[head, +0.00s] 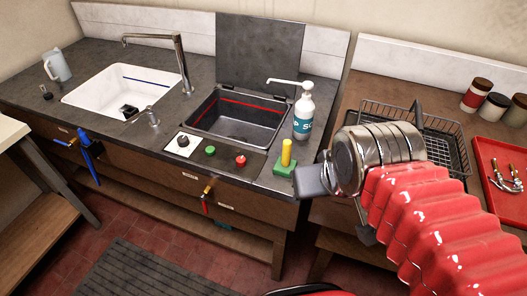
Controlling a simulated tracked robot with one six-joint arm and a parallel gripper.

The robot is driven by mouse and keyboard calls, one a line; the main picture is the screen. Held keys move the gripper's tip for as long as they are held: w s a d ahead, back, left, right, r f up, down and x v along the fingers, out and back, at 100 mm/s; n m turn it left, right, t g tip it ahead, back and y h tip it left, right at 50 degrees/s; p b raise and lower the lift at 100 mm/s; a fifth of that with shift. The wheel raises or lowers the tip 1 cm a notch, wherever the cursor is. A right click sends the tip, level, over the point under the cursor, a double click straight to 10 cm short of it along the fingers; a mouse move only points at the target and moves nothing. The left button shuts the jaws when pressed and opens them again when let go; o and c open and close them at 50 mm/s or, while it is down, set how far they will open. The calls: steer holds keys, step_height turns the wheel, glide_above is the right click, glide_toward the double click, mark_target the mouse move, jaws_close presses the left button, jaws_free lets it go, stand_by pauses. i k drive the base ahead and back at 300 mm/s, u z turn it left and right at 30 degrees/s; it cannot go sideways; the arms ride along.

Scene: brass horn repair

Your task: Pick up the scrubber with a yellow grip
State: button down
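The scrubber with a yellow grip (286,154) stands upright on the counter's front right corner, in the head view. Its yellow handle rises from a green base. My gripper (337,207) is to the right of the scrubber and nearer to the camera, past the counter's right edge. Its two grey fingers show apart, with nothing seen between them. The scrubber is fully in view and apart from the gripper.
A soap pump bottle (304,112) stands just behind the scrubber. A lidded basin (238,118) and a button panel (211,152) are to the left. A wire rack (455,135) and red tray (490,150) lie on the right counter. A white sink (95,95) is at far left.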

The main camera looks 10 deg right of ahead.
mark_target(284, 166)
steer(key=u, duration=0.05)
steer(key=k, duration=0.85)
steer(key=u, duration=0.65)
steer(key=i, duration=1)
steer(key=u, duration=0.05)
